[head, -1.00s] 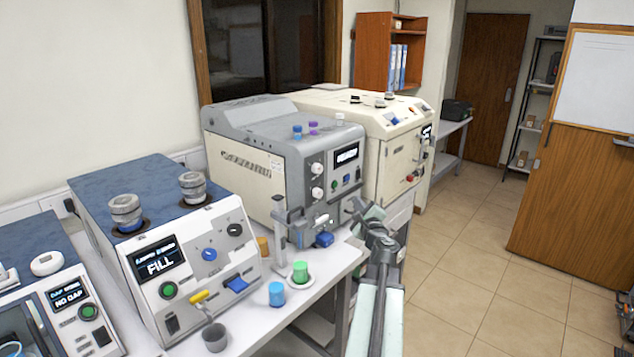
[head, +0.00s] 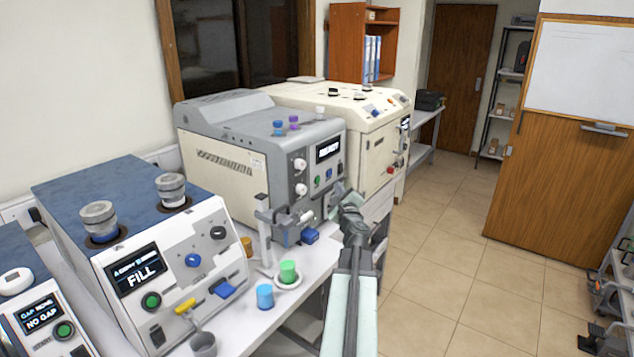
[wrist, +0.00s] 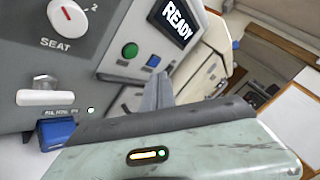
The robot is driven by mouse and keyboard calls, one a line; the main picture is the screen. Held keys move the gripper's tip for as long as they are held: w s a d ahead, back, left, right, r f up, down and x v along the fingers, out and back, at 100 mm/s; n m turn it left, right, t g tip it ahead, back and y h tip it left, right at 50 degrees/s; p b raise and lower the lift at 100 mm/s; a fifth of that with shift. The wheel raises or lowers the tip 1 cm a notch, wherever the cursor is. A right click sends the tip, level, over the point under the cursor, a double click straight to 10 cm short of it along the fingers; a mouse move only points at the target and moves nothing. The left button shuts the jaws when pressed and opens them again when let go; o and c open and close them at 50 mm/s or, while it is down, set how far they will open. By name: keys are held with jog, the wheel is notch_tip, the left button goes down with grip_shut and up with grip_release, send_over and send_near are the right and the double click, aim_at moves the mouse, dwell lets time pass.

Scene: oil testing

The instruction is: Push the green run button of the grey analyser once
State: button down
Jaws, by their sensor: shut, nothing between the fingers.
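The grey analyser (head: 222,142) stands in the middle of the bench in the head view. Its green run button (head: 317,181) is under the lit screen on its front. In the wrist view the green button (wrist: 130,50) shows clearly, left of a blue button (wrist: 153,61) and below the screen (wrist: 177,23), which reads READY. My gripper (wrist: 160,92) is shut and empty, its fingertips below and right of the green button in that view. No finger covers the button; I cannot tell the exact gap. In the head view my gripper (head: 336,192) is near the analyser's right front.
A cream machine (head: 375,130) stands behind the analyser. The FILL machine (head: 140,245) stands nearer, left. A blue cup (head: 265,296), a green cup (head: 288,271) and a grey post (head: 264,235) stand on the bench in front.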

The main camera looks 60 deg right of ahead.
jog(key=shift+w, duration=2.35)
jog(key=shift+w, duration=0.1)
jog(key=shift+w, duration=0.3)
jog(key=shift+w, duration=0.4)
dwell(0.6)
jog(key=shift+s, duration=0.8)
jog(key=shift+s, duration=2.55)
